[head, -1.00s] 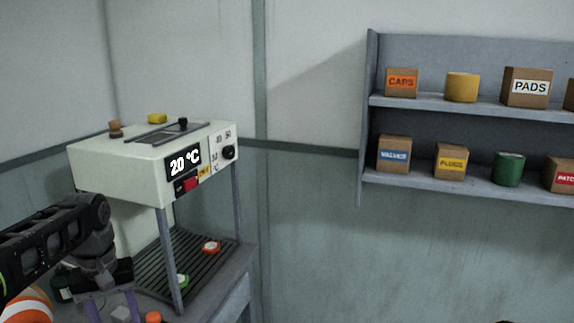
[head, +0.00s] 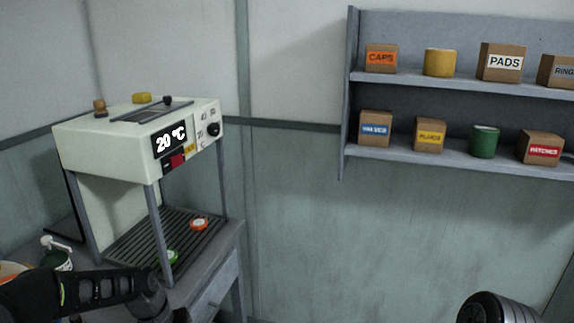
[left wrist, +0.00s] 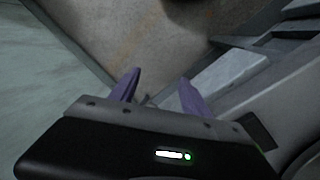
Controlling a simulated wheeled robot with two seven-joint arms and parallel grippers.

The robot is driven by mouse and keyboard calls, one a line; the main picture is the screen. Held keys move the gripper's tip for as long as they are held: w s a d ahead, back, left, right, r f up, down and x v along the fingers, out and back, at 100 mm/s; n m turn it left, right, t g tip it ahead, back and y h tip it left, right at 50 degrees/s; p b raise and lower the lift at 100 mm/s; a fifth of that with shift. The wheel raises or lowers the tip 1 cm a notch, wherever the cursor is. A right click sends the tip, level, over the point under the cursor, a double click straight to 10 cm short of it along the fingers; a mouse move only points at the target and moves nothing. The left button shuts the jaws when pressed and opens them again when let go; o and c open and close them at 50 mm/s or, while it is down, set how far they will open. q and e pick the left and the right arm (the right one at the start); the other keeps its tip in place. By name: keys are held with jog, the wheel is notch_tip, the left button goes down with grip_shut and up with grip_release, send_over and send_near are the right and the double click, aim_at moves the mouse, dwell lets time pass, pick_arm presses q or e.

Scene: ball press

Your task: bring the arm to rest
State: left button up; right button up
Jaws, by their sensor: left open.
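My left arm comes in at the bottom left of the head view, in front of the machine's table, and its gripper is out of that view. In the left wrist view my left gripper (left wrist: 158,92) shows two purple fingers apart with nothing between them, above a brownish floor. The white machine (head: 105,160) stands on thin legs and its display reads 20 °C. My right gripper is not in view.
A grey wall shelf (head: 450,83) at the right holds labelled boxes, a yellow can (head: 440,62) and a green can (head: 484,142). A bottle (head: 55,255) stands left of the tray. A dark rounded object (head: 495,308) shows at the bottom right. The wall between machine and shelf is clear.

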pick_arm(q)
jog(key=s+d+f+m+h, duration=0.1)
jog(key=s+d+f, duration=0.45)
jog(key=f, duration=0.25)
jog(key=s+d+f+h, duration=0.1)
jog(key=s+d+f, duration=0.3)
jog(key=d+f, duration=0.35)
jog(key=s+d+f, duration=0.2)
jog(key=s+f, duration=0.1)
jog(key=s, duration=0.3)
jog(key=s+d+f, duration=0.2)
jog(key=s+f, duration=0.1)
jog(key=s, duration=0.4)
jog(key=shift+s+d, duration=0.15)
jog(key=shift+s, duration=0.15)
jog(key=shift+o, duration=0.5)
